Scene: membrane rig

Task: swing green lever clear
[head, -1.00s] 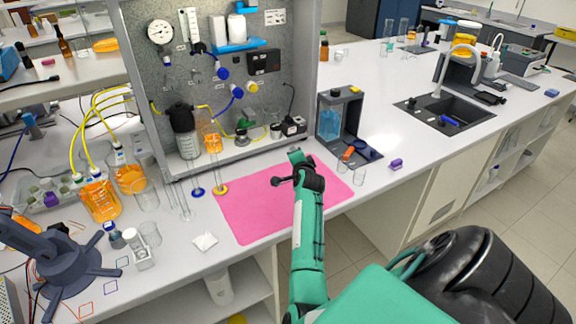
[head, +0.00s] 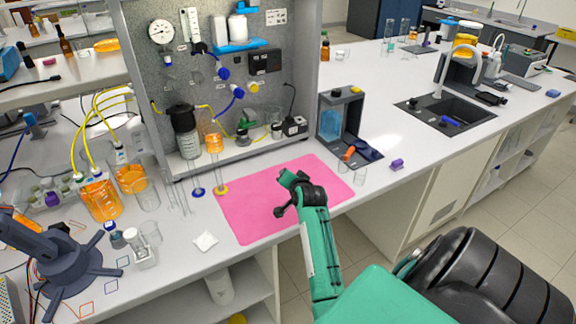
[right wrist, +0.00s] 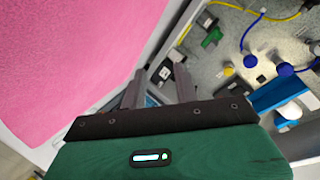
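The green lever (right wrist: 212,37) shows in the right wrist view, beyond my fingers, on a small fitting at the grey panel. In the head view, that area is low on the panel (head: 222,100) and the lever is too small to read its angle. My right gripper (head: 281,196) is over the pink mat (head: 245,215), in front of the panel and apart from the lever. Its two fingers (right wrist: 159,88) are spread with nothing between them. My left gripper is not in view.
Yellow and blue tubes run along the panel. A dark jug (head: 184,130) and an orange-filled cylinder (head: 212,140) stand on its ledge. A dark frame with a blue vessel (head: 330,125) stands to the right. Slim glass tubes stand left of the mat. Most of the mat is bare.

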